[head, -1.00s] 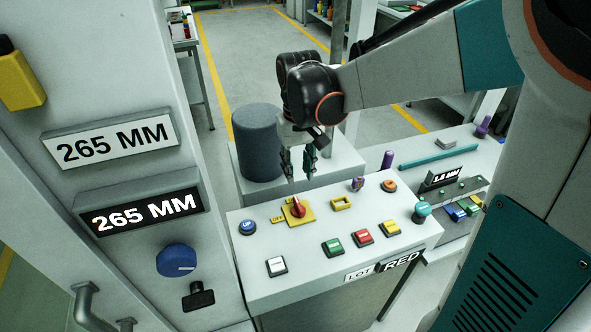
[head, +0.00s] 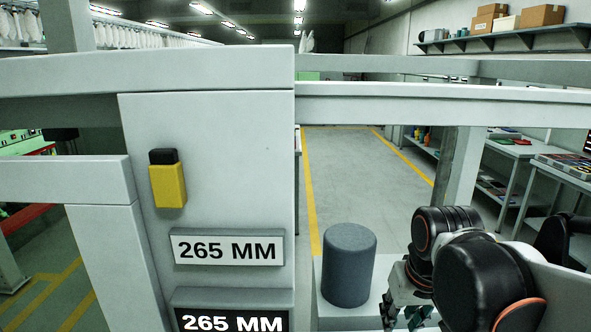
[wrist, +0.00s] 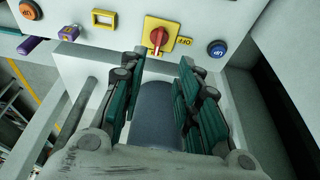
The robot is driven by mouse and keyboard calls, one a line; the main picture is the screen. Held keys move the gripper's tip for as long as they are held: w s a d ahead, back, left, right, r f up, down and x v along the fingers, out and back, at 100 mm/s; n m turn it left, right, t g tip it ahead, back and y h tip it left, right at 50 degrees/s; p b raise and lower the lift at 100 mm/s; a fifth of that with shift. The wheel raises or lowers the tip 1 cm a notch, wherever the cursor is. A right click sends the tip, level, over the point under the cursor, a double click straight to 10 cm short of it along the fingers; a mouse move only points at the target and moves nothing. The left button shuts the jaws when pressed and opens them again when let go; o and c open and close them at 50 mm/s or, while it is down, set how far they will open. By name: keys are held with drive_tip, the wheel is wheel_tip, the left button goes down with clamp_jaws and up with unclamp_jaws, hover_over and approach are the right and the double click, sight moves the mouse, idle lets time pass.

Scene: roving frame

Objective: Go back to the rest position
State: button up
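My gripper (head: 403,312) is at the lower right of the head view, with its fingertips near the bottom edge. In the wrist view my gripper (wrist: 160,85) shows its two green-padded fingers spread apart with nothing between them. Beyond the fingers is the control panel with a red rotary switch on a yellow plate (wrist: 161,36). A dark grey cylinder (head: 348,265) stands left of my gripper in the head view. It also shows behind the gap between the fingers in the wrist view (wrist: 157,115).
A frame post bears two 265 MM signs (head: 228,249) and a yellow box (head: 168,186). A pale beam (head: 430,92) crosses at the top. Open floor lies behind.

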drive_tip(key=s+t, duration=0.3)
drive_tip(key=s, duration=0.5)
drive_tip(key=shift+f+t+b, duration=0.15)
drive_tip(key=shift+t+b, duration=0.25)
drive_tip(key=shift+b, duration=0.05)
wheel_tip(320, 180, up, 12)
drive_tip(key=w+p, duration=0.1)
drive_tip(key=p, duration=1.1)
drive_tip(key=shift+w, duration=0.35)
drive_tip(key=shift+f, duration=0.2)
